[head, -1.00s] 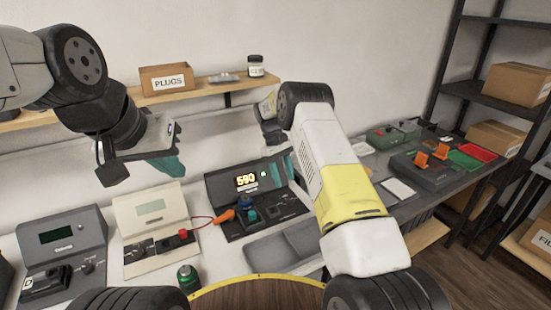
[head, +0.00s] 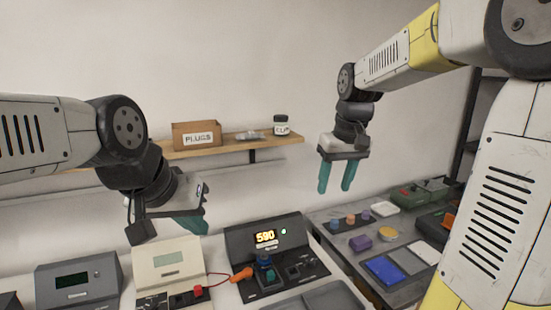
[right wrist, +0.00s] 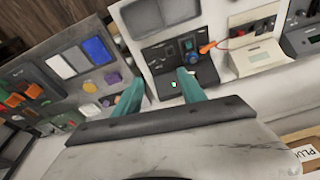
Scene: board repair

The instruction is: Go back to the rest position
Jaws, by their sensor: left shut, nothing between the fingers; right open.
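In the head view my left gripper (head: 192,224) hangs above the bench at the left, in front of the wall and above the cream device. Its teal fingers are together and hold nothing. My right gripper (head: 337,178) is raised at the right, its two teal fingers pointing down and apart. Nothing is between them. In the right wrist view the open fingers of this gripper (right wrist: 160,92) reach over the bench, with the dark device with the lit display below them.
The dark device (head: 290,236) reads 590. The cream device (head: 168,258) and a grey device (head: 75,276) stand to its left. A shelf (head: 205,151) holds a PLUGS box (head: 196,134) and a jar (head: 280,125). A side table with coloured parts (head: 340,240) stands right.

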